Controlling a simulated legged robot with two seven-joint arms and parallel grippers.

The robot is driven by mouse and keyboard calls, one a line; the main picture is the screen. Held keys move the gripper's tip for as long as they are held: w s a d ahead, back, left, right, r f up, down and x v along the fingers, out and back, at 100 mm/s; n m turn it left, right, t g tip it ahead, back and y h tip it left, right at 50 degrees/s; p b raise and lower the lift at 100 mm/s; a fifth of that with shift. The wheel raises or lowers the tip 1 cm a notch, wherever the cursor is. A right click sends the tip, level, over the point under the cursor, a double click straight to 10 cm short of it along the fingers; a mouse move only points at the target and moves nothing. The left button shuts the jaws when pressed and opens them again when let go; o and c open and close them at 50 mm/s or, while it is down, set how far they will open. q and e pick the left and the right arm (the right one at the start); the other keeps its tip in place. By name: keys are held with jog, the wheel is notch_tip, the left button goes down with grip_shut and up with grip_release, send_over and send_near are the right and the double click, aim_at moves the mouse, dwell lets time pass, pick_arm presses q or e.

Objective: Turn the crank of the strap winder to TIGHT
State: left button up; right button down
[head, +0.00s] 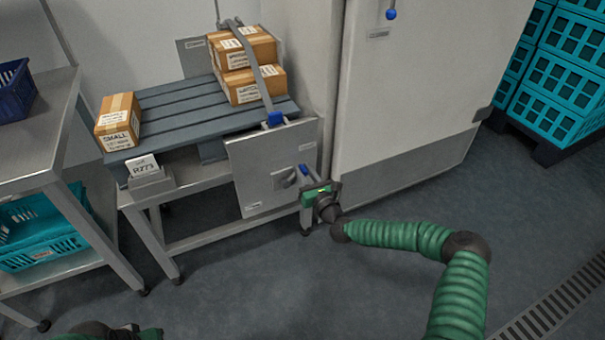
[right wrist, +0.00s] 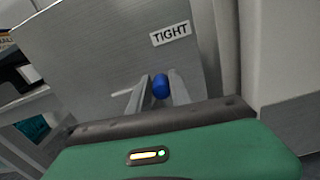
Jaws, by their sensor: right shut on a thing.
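The strap winder is a grey metal panel (head: 262,160) on the front right of the pallet stand. Its crank hub (head: 288,180) shows at mid panel. The blue crank knob (head: 304,169) is at the panel's right edge; it also shows in the right wrist view (right wrist: 160,87). My right gripper (right wrist: 158,92) is shut on this knob, a finger on either side. A TIGHT label (right wrist: 171,35) is on the panel above the knob in the right wrist view. My left arm shows only partly at the bottom left edge in the head view; its fingers cannot be made out.
A strap (head: 258,68) runs over stacked cartons (head: 248,84) on a grey slatted pallet (head: 168,107). Another carton (head: 118,121) stands at the pallet's left. A white cabinet (head: 415,85) is close on the panel's right. A shelf table (head: 48,112) stands left. Floor in front is clear.

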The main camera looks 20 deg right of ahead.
jog(key=shift+s+d+f, duration=0.1)
jog(key=shift+s+f, duration=0.05)
jog(key=shift+f, duration=0.4)
jog(key=c, duration=1.2)
grip_release()
jog(key=shift+s+d+r+p, duration=0.1)
jog(key=shift+s+p, duration=0.25)
jog(key=s+p, duration=0.5)
jog(key=s, duration=1.1)
jog(key=shift+d, duration=0.2)
